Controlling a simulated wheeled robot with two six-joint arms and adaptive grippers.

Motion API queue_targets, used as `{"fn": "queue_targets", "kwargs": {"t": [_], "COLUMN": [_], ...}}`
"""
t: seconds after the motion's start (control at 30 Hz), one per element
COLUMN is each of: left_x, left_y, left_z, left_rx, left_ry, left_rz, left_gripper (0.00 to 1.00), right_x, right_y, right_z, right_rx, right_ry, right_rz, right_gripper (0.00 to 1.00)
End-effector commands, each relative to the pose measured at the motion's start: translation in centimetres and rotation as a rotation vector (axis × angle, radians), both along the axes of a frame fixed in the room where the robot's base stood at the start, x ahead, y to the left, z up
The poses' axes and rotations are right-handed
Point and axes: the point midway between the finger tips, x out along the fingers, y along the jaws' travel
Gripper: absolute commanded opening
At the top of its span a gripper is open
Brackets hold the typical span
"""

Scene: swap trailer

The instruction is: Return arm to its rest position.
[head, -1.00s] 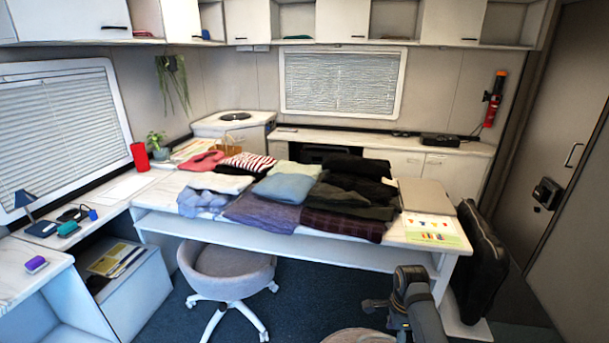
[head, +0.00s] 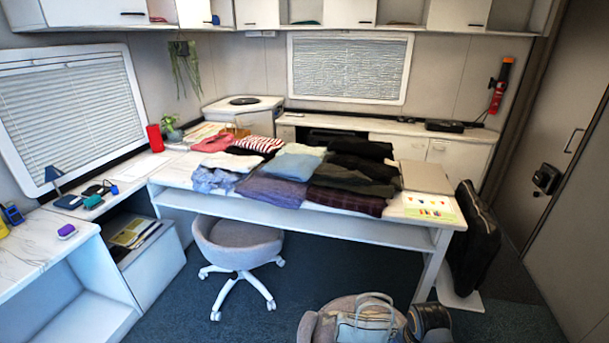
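My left arm and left gripper are out of view.
A white table (head: 330,220) holds several folded clothes (head: 290,165), a laptop (head: 426,177) and a colourful sheet (head: 428,206).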

Motion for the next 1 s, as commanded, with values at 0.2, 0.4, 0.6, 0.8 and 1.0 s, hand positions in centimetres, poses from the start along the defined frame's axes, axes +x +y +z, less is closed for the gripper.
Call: {"fn": "queue_targets", "kwargs": {"t": [0.2, 0.4, 0.6, 0.8, 1.0], "left_x": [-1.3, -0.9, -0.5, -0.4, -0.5], "left_y": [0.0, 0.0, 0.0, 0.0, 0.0], "left_z": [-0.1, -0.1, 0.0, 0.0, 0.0], "left_rx": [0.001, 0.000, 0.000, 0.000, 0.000], "left_ry": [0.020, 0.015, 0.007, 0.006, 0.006], "left_rz": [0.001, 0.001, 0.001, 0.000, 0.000], "left_gripper": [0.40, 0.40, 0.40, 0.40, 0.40], "right_x": [-4.9, -8.6, -11.6, -11.8, -11.1], "right_y": [0.4, 0.8, 1.2, 1.1, 0.5], "right_z": [0.8, 2.6, 4.7, 2.6, -2.9], "right_rx": [-0.076, -0.154, -0.229, -0.253, -0.240], "right_ry": [-0.041, -0.074, -0.097, -0.090, -0.069], "right_rz": [0.362, 0.671, 0.926, 1.019, 1.012], "right_gripper": [0.65, 0.65, 0.65, 0.65, 0.65]}}
